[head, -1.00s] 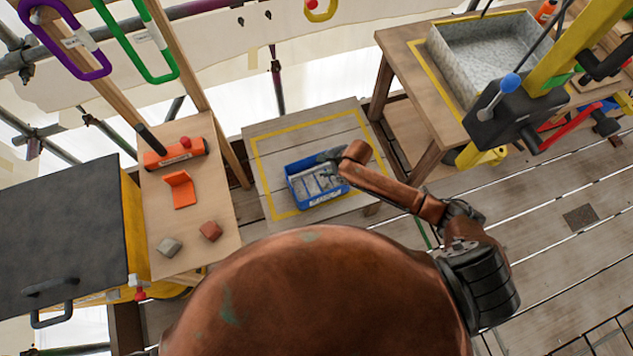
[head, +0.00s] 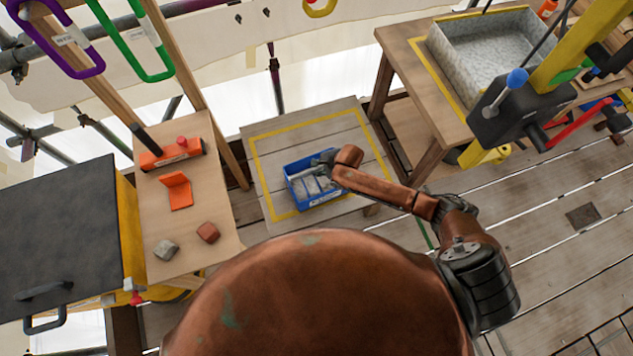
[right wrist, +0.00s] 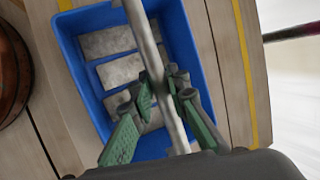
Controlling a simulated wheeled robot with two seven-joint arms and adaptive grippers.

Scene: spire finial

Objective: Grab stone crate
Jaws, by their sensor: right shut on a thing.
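The stone crate (head: 325,202) is a blue open box with several grey stone blocks inside. It stands on the low wooden platform, inside a yellow outline. It also shows in the right wrist view (right wrist: 72,52), with a grey bar (right wrist: 147,45) running across its opening like a handle. My right gripper (head: 326,160) is over the far right part of the crate. In the right wrist view the green-padded fingers (right wrist: 163,108) are shut on the bar, one on each side. My left gripper is not in view.
A wooden table (head: 408,60) at the right carries a grey metal tray (head: 448,62) and a yellow-armed device with a blue knob (head: 516,77). A wooden board (head: 205,255) at the left holds orange items and two small stones. A dark-lidded yellow box (head: 60,235) stands beside it.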

